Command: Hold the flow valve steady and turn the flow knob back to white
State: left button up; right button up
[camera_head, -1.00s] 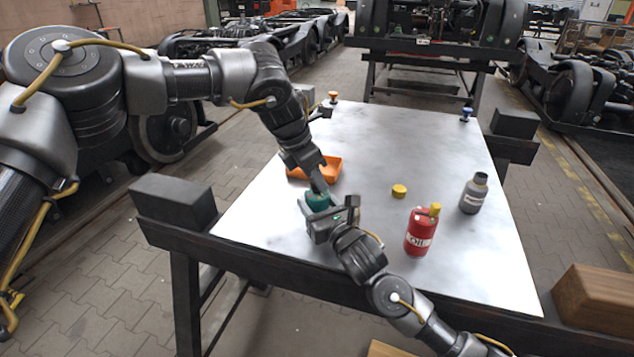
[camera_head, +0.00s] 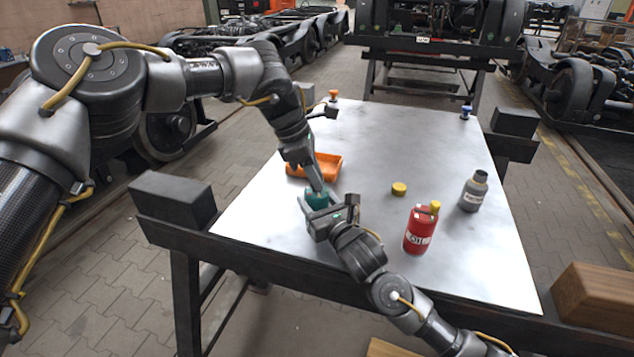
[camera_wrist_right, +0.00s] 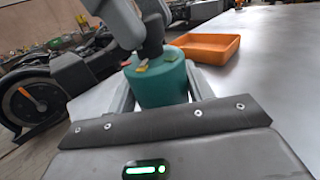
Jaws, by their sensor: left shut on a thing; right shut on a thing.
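The flow valve (camera_wrist_right: 160,87) is a teal-green cylinder standing on the table, seen close up in the right wrist view; in the head view it shows partly (camera_head: 319,199) between my two grippers. My right gripper (camera_head: 318,208) is shut on its body from the near side. My left gripper (camera_head: 318,187) comes down from above and is shut at the valve's top. The knob is mostly hidden by the left fingers. A yellowish patch and a green patch show on the top in the right wrist view; I cannot tell which colour the knob points to.
An orange tray (camera_head: 327,167) lies just behind the valve. A red bottle (camera_head: 420,231) with a yellow top, a yellow cap (camera_head: 399,189) and a grey bottle (camera_head: 473,192) stand to the right.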

pick_arm(q)
jog(key=m+g, duration=0.1)
jog(key=m, duration=0.2)
jog(key=shift+w+m+g, duration=0.1)
jog(key=shift+m+g, duration=0.2)
jog(key=shift+m, duration=0.1)
jog(key=o, duration=1)
